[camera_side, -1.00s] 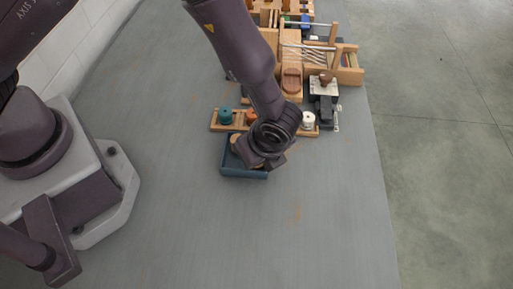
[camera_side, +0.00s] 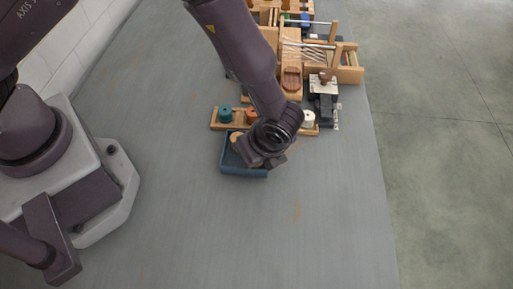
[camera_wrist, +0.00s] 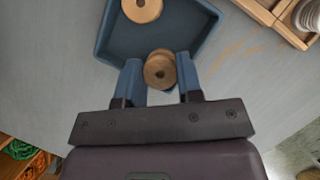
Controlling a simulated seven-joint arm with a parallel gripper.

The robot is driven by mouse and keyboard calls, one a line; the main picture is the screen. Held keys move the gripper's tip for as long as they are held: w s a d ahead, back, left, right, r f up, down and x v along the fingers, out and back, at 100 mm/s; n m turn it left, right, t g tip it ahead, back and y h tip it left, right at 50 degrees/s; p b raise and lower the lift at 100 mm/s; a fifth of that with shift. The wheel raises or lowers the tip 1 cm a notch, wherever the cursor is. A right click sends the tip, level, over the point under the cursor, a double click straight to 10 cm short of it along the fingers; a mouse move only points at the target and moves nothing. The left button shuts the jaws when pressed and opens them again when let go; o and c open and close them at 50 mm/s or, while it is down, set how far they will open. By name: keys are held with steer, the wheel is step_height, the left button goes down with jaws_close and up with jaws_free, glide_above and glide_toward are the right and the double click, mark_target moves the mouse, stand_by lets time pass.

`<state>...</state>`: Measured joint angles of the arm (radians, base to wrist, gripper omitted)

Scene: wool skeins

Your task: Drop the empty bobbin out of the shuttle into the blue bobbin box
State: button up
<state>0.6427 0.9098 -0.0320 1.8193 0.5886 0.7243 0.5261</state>
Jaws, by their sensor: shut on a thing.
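The blue bobbin box (camera_wrist: 192,14) is an open tray and shows in the side view (camera_side: 246,173) below my wrist. My gripper (camera_wrist: 160,76) has blue fingers, shut on a bare wooden bobbin (camera_wrist: 160,70), seen nearly end-on over the box's near part. I cannot tell its exact height above the floor. Another bare wooden bobbin (camera_wrist: 142,8) is in the box, farther from the fingers, cut by the top edge of the wrist view. In the side view my wrist hides the fingers and the held bobbin. I cannot make out the shuttle with certainty.
Behind the box, a wooden rack (camera_side: 217,125) holds a teal spool (camera_side: 225,115), an orange spool (camera_side: 251,116) and a white spool (camera_side: 308,118). A wooden loom (camera_side: 348,74) and a dark metal device (camera_side: 325,108) stand beyond. The table in front is clear.

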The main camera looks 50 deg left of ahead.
steer(key=shift+w+a+f, duration=0.15)
steer(key=shift+w+f, duration=0.05)
steer(key=shift+f, duration=0.5)
steer(key=o, duration=0.8)
steer(key=shift+c, duration=1.1)
steer(key=shift+r, duration=0.65)
steer(key=shift+o, duration=1.2)
steer(key=shift+r, duration=0.35)
steer(key=shift+s+r, duration=0.15)
steer(key=shift+r, duration=1.25)
steer(key=shift+s+r, duration=0.1)
steer(key=shift+r, duration=1.3)
